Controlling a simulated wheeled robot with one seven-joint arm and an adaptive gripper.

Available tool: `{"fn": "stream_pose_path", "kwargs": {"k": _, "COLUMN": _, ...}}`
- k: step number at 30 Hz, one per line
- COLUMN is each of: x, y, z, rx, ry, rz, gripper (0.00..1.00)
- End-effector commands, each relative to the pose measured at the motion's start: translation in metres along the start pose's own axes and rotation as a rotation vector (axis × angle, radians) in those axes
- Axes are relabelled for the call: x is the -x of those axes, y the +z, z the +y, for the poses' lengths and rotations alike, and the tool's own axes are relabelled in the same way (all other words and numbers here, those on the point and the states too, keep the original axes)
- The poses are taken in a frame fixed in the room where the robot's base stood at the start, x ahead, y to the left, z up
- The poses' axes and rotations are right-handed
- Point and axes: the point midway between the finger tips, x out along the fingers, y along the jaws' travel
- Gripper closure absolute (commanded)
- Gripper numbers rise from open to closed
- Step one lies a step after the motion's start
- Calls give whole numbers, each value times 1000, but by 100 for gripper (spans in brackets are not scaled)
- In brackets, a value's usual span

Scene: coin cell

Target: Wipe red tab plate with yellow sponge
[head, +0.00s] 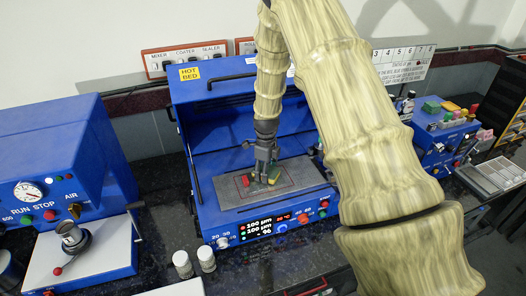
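My gripper (263,178) points down, low over the grey bed (300,172) of the blue hot-bed machine. A small yellow-and-green piece (273,172), which looks like the sponge, is right at the fingertips and partly hidden by them. I cannot tell whether the fingers press on it or only stand around it. A small red tab (246,181) shows just left of the fingers, inside a thin red outline on the bed. The plate it belongs to is hard to make out from the bed.
The blue hot-bed machine (190,130) has side walls and a raised lid around the bed. A press machine (60,180) stands left. White jars (206,259) stand in front. At right are a blue machine (440,140) with coloured blocks on top and a grey tray (495,178).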

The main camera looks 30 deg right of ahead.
Motion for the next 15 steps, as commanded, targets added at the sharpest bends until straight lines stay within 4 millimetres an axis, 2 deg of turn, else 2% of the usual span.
{"fn": "stream_pose_path", "kwargs": {"k": 2, "x": -5, "y": -1, "z": -3, "rx": -1, "ry": 1, "rz": 2, "gripper": 73}}
{"fn": "stream_pose_path", "kwargs": {"k": 4, "x": 0, "y": -1, "z": -6, "rx": -2, "ry": 0, "rz": 0, "gripper": 73}}
{"fn": "stream_pose_path", "kwargs": {"k": 6, "x": 7, "y": -1, "z": -5, "rx": -3, "ry": 1, "rz": 1, "gripper": 73}}
{"fn": "stream_pose_path", "kwargs": {"k": 7, "x": 18, "y": -1, "z": -6, "rx": -3, "ry": -1, "rz": -1, "gripper": 73}}
{"fn": "stream_pose_path", "kwargs": {"k": 15, "x": 41, "y": -5, "z": -7, "rx": -8, "ry": 1, "rz": 1, "gripper": 73}}
